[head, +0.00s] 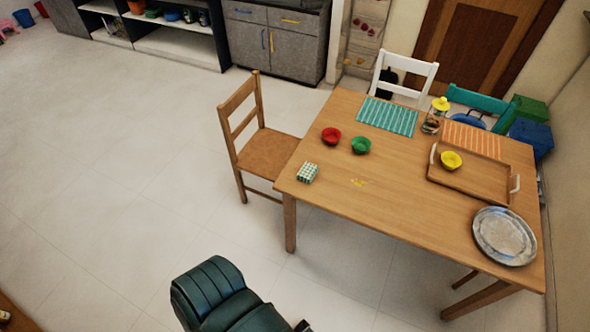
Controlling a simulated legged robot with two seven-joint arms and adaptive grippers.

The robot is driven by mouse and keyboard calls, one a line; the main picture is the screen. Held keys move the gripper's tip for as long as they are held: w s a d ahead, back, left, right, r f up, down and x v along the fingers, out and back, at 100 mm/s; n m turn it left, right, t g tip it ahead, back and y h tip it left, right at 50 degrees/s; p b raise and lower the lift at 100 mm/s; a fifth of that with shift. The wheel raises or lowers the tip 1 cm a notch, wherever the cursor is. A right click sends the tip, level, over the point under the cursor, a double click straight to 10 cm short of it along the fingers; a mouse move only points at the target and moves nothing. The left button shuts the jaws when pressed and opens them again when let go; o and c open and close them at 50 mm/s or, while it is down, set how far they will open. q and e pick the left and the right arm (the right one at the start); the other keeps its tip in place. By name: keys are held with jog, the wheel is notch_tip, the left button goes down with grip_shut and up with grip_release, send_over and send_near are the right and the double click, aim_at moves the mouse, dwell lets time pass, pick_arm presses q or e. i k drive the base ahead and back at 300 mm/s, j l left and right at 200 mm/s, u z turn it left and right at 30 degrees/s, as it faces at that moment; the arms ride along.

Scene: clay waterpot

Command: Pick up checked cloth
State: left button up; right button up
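The checked cloth (308,173) is a small folded block in green and white. It lies on the wooden table (400,205), near the table's left corner. Nothing covers it, and bare wood surrounds it on the tabletop. Neither my left nor my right gripper is in the head view, so I cannot see their state.
A red bowl (331,136) and a green bowl (361,145) stand behind the cloth. A wooden tray (470,182), yellow bowl (451,161) and metal plate (504,236) are to the right. A wooden chair (262,152) stands left. A dark green ribbed seat-like object (222,296) is at the bottom.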

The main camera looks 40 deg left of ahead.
aim_at(309, 171)
jog(key=u, duration=1.4)
